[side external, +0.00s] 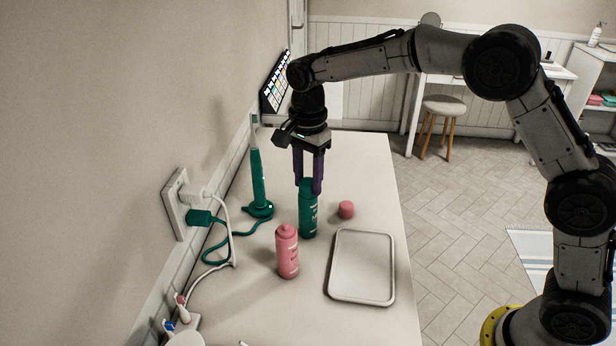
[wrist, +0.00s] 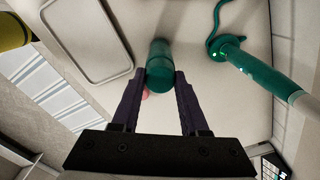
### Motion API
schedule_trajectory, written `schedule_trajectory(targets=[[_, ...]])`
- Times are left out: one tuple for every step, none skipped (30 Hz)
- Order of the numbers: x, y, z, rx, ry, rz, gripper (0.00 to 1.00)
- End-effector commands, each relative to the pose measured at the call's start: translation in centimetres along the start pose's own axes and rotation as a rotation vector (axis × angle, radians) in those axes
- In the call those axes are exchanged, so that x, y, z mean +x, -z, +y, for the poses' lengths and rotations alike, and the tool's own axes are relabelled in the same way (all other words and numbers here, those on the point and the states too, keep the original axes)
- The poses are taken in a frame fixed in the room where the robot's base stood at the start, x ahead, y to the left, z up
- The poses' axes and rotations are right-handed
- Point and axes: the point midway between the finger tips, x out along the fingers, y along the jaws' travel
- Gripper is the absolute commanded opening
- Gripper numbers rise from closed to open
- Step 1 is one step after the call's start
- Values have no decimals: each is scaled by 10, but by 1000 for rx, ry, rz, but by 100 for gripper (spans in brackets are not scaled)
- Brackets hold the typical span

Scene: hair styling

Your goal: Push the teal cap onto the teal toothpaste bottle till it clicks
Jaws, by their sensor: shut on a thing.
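The teal toothpaste bottle (side external: 308,221) stands upright on the counter. The teal cap (side external: 307,186) is at its top, between the fingers of my gripper (side external: 308,187). In the wrist view, my gripper (wrist: 160,76) has its purple fingers on either side of the teal cap (wrist: 159,82), with the teal bottle (wrist: 160,50) directly beyond in line. Cap and bottle look aligned and touching. I cannot tell whether the cap is fully seated, as the fingers partly cover the joint.
A pink bottle (side external: 287,254) stands in front, and a pink cap (side external: 346,209) lies to the right. A grey tray (side external: 362,268) lies at front right. A teal electric toothbrush (side external: 258,180) stands on its corded base near the wall at left.

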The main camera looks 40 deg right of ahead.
Motion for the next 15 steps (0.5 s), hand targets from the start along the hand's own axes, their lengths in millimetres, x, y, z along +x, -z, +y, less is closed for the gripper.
schedule_trajectory(targets=[[1, 0, 0, 0, 0, 0, 0], [1, 0, 0, 0, 0, 0, 0], [2, 0, 0, 0, 0, 0, 0], [1, 0, 0, 0, 0, 0, 0], [1, 0, 0, 0, 0, 0, 0], [1, 0, 0, 0, 0, 0, 0], [1, 0, 0, 0, 0, 0, 0], [1, 0, 0, 0, 0, 0, 0], [2, 0, 0, 0, -1, 0, 0], [2, 0, 0, 0, -1, 0, 49], [2, 0, 0, 0, -1, 0, 55], [2, 0, 0, 0, -1, 0, 62], [2, 0, 0, 0, -1, 0, 67], [1, 0, 0, 0, -1, 0, 73], [1, 0, 0, 0, -1, 0, 79]])
